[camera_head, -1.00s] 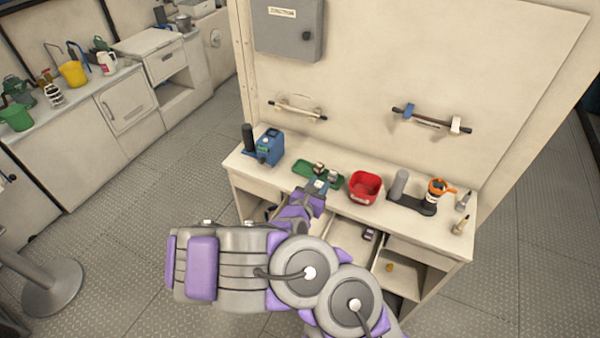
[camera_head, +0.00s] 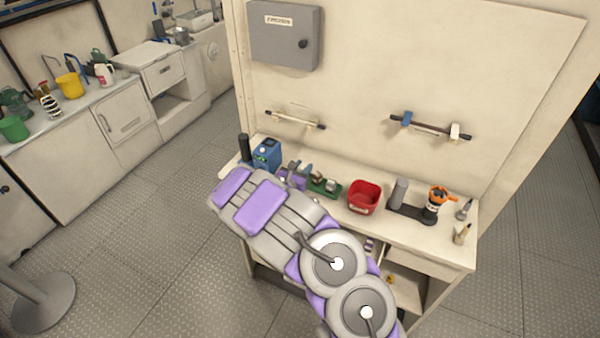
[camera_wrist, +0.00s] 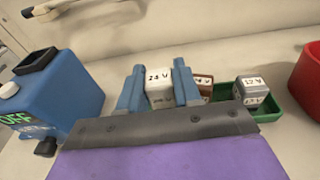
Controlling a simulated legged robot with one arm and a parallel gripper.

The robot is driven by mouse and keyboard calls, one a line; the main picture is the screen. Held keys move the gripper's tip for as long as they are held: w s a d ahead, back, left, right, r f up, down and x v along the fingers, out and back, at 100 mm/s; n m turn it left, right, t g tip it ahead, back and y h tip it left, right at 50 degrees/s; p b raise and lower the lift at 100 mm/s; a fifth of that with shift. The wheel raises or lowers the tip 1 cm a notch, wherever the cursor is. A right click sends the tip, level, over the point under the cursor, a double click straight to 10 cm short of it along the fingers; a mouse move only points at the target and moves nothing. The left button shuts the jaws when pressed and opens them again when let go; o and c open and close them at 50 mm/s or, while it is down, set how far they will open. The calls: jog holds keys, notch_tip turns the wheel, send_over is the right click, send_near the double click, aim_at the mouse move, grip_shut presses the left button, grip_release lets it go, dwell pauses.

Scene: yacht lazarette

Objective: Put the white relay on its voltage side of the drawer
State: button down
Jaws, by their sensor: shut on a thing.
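In the head view, my gripper (camera_head: 296,172) is over the back of the bench, by the left end of the green tray (camera_head: 325,190). The relay is hard to make out there. In the wrist view, a brown relay (camera_wrist: 203,84) and a grey relay (camera_wrist: 251,90) with a white, marked top are in the tray. The drawer (camera_head: 380,252) is mostly hidden behind my arm; a small dark thing shows there.
A blue device (camera_wrist: 58,95) reading "OFF" stands left of my gripper. A red bin (camera_head: 363,198) is right of the tray. Farther right are a grey cylinder (camera_head: 399,192) and an orange-topped tool (camera_head: 437,200). A wall rail (camera_head: 295,119) is above the bench.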

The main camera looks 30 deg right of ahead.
aim_at(300, 170)
jog(key=shift+w, duration=0.4)
jog(key=shift+w+d+f+b, duration=0.15)
jog(key=shift+w+f+b, duration=0.2)
jog(key=shift+w, duration=0.4)
notch_tip(300, 170, down, 3)
jog(key=shift+r+b, duration=0.15)
jog(key=shift+b, duration=0.25)
jog(key=shift+r, duration=0.1)
jog(key=c, duration=0.8)
grip_release()
jog(key=shift+s+f, duration=0.1)
jog(key=shift+f, duration=0.15)
